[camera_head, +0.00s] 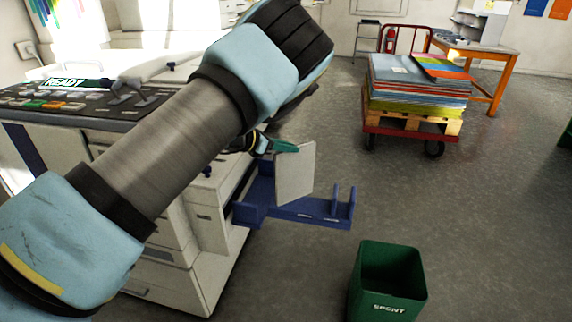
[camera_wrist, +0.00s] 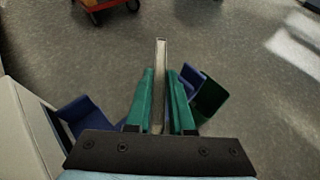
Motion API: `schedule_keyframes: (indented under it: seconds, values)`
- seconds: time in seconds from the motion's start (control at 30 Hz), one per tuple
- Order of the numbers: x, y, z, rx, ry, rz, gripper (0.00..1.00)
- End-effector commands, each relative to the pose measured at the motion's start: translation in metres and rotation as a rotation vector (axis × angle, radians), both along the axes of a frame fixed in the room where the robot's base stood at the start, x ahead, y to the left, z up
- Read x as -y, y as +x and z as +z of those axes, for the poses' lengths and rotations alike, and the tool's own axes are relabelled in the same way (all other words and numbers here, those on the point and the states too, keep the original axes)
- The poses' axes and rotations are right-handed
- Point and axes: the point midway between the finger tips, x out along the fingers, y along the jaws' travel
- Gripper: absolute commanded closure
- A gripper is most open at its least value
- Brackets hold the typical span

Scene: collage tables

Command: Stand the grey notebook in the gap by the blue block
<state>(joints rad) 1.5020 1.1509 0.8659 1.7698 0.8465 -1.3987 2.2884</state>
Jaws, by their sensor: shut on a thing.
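The grey notebook (camera_head: 296,174) is held upright over the blue rack (camera_head: 310,210) on the side of the white machine. My gripper (camera_head: 285,146) is shut on its upper part, with green fingers. In the wrist view, the notebook (camera_wrist: 160,85) shows edge-on between both fingers of my gripper (camera_wrist: 160,98). A blue block (camera_head: 250,212) stands at the rack's left end, left of the notebook. Thin blue uprights (camera_head: 345,203) stand at the right end. The notebook hides part of the rack, and I cannot tell whether its lower edge touches the rack.
The white machine (camera_head: 210,235) is close on the left, with a control panel (camera_head: 80,104) on top. A green bin (camera_head: 388,285) stands on the floor below right. A red cart (camera_head: 413,135) with stacked sheets is farther back. Open floor lies right of the rack.

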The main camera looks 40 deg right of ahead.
Motion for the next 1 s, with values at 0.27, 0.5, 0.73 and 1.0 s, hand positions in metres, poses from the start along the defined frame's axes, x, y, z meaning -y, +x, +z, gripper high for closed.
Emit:
schedule_keyframes:
  seconds: [0.27,0.5,0.73,1.0]
  values:
    - [0.0,0.0,-0.025,0.0,0.001,-0.001,1.0]
    - [0.001,0.0,-0.044,0.001,-0.003,-0.002,1.0]
    - [0.001,0.0,-0.047,0.001,-0.003,-0.002,1.0]
    - [0.0,0.0,-0.046,0.0,-0.001,-0.001,0.5]
